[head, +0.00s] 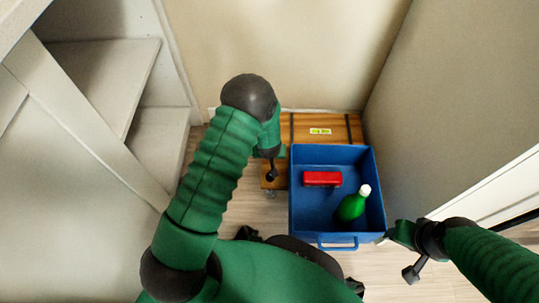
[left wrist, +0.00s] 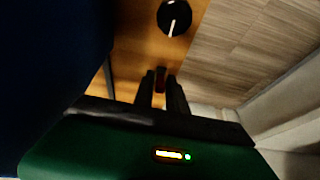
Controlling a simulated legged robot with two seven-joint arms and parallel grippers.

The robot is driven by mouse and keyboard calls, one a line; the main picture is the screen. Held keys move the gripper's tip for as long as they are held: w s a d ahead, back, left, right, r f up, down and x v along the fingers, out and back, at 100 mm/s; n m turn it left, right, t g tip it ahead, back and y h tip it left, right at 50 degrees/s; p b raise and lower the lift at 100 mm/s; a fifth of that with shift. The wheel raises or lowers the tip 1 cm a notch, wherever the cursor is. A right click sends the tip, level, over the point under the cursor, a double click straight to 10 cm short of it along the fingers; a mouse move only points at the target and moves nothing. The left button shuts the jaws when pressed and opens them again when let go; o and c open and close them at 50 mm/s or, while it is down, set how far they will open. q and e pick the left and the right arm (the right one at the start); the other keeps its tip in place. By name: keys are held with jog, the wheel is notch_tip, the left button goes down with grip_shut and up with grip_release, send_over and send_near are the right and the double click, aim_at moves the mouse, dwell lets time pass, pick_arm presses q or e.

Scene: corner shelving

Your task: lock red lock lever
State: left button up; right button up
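The two black fingers of my left gripper (left wrist: 160,92) are apart, one on each side of this piece; I see no clear contact. In the head view my left gripper (head: 282,153) is low beside the blue crate's left wall, over the wooden box (head: 345,128).
The blue crate (head: 338,241) holds a red block (head: 322,179) and a green bottle (head: 352,206) with a white cap. A black round knob (left wrist: 174,18) with a white mark is on the wood. White shelves (head: 105,75) stand left; a wall closes the right.

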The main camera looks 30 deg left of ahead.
pick_arm(q)
grip_shut()
jog(key=shift+s+f+t, duration=0.2)
jog(key=shift+s+t, duration=0.05)
jog(key=shift+t, duration=0.15)
jog(key=shift+s+d+t+y, duration=0.1)
jog(key=shift+d+t+y, duration=0.05)
jog(key=shift+t+y, duration=0.3)
jog(key=shift+o, duration=2.2)
grip_release()
